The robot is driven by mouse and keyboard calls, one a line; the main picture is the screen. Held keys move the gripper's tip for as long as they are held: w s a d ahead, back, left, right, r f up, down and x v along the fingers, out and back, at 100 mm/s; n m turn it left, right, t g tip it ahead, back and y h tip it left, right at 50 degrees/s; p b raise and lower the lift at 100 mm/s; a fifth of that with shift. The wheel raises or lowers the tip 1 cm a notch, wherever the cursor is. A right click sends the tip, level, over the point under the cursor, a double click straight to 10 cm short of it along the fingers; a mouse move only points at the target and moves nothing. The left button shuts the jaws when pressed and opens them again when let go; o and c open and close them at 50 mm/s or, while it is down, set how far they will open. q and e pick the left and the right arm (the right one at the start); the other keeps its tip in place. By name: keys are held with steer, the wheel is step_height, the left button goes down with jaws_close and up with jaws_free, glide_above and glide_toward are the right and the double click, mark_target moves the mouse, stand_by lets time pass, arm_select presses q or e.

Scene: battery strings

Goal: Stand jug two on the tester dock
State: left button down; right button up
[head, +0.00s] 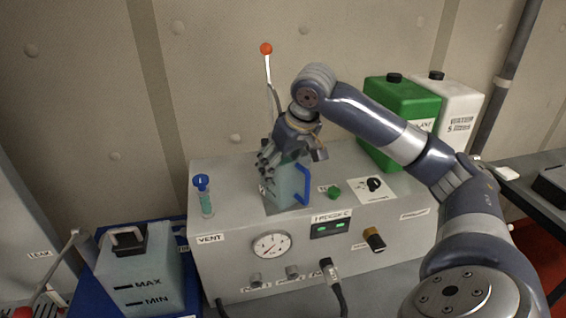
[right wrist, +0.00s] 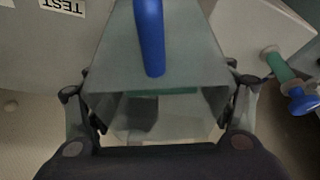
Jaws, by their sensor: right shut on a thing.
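A pale translucent jug with a blue handle (head: 285,190) is upright over the front part of the grey tester's top (head: 232,172). I cannot tell whether its base touches the surface. My right gripper (head: 289,153) is above it, shut on the jug's upper part. In the right wrist view the jug (right wrist: 185,45) sits between the two fingers of my right gripper (right wrist: 162,98), its blue handle facing the top of the picture. A TEST label (right wrist: 62,5) lies beyond it. The dock's outline is hidden by the jug and gripper. My left gripper is out of view.
A MAX/MIN jug (head: 140,275) stands in a blue tray (head: 88,290) at left. A blue-capped tube (head: 205,197), green knob (head: 334,192) and black knob (head: 374,184) are near the held jug. Green (head: 402,115) and white (head: 460,118) canisters stand behind right.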

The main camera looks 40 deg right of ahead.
steer(key=o, duration=1.8)
steer(key=shift+f, duration=0.1)
steer(key=v, duration=1.2)
steer(key=shift+s+a+b, duration=0.1)
steer(key=shift+b, duration=0.2)
